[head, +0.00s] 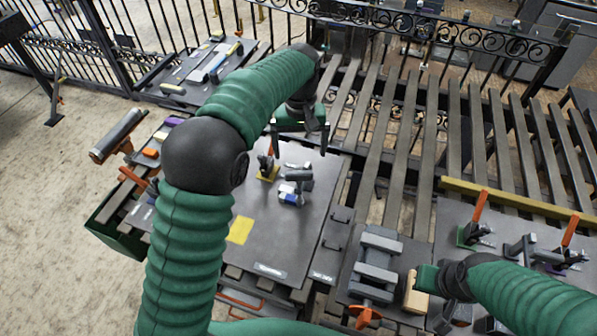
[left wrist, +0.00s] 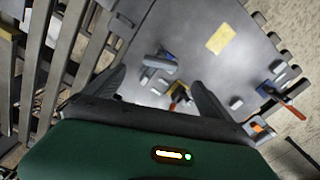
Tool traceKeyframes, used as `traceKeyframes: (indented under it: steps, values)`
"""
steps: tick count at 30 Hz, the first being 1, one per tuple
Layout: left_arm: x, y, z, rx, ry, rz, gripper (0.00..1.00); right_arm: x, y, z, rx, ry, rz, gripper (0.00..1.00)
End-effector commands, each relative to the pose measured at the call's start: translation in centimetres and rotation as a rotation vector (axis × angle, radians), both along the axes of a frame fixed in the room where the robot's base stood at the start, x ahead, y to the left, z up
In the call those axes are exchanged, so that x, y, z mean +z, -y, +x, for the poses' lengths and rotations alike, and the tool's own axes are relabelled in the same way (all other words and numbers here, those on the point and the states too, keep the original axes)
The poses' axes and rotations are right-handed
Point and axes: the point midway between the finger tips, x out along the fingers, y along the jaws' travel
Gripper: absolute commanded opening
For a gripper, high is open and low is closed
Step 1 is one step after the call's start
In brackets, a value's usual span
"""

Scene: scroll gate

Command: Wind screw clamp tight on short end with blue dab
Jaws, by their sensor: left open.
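On the grey bench plate (head: 290,235) stands a dark clamp-like piece with a T-shaped top (head: 299,176). A small pale piece with a blue patch (head: 288,197) is at its foot; whether the clamp grips it I cannot tell. The blue patch also shows in the left wrist view (left wrist: 169,56). My left gripper (head: 300,147) is open and empty above the plate, beyond the clamp and apart from it. In the left wrist view its fingers (left wrist: 160,76) spread on either side of the small parts. My right gripper (head: 440,282) is low at right; its fingers are unclear.
A toggle clamp on a yellow base (head: 268,174) stands just left of the screw clamp. A yellow square (head: 240,230) lies nearer me. A wooden block (head: 416,294) is by my right gripper. More orange-handled clamps (head: 478,210) stand on the right plate. Slatted rails (head: 400,130) lie behind.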

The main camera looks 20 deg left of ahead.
Motion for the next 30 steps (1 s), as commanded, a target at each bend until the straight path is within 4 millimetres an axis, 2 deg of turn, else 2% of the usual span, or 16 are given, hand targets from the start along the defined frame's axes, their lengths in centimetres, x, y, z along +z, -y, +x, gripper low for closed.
traceKeyframes:
  steps: [1,6,12,16,23,30]
  values:
    - [-1.4,0.0,-0.1,0.0,-0.007,0.001,0.95,0.2,0.0,0.0,0.0,0.0,0.0,0.0]
    - [-5.8,-0.1,-0.1,-0.001,-0.006,0.001,0.95,0.6,0.0,0.0,0.0,0.0,0.0,0.0]
    - [-9.4,-0.1,0.0,-0.001,-0.001,0.001,0.95,1.0,0.0,0.0,0.0,0.0,0.0,0.0]
    - [-10.4,-0.1,0.0,-0.001,0.0,0.0,0.95,1.0,0.0,0.0,0.0,0.0,0.0,0.0]
    - [-10.5,-0.1,0.0,-0.001,0.001,0.0,0.95,1.0,0.0,0.0,0.0,0.0,0.0,0.0]
    - [-10.5,-0.1,0.0,-0.002,0.001,0.0,0.64,1.0,0.0,0.0,0.0,0.0,0.0,0.0]
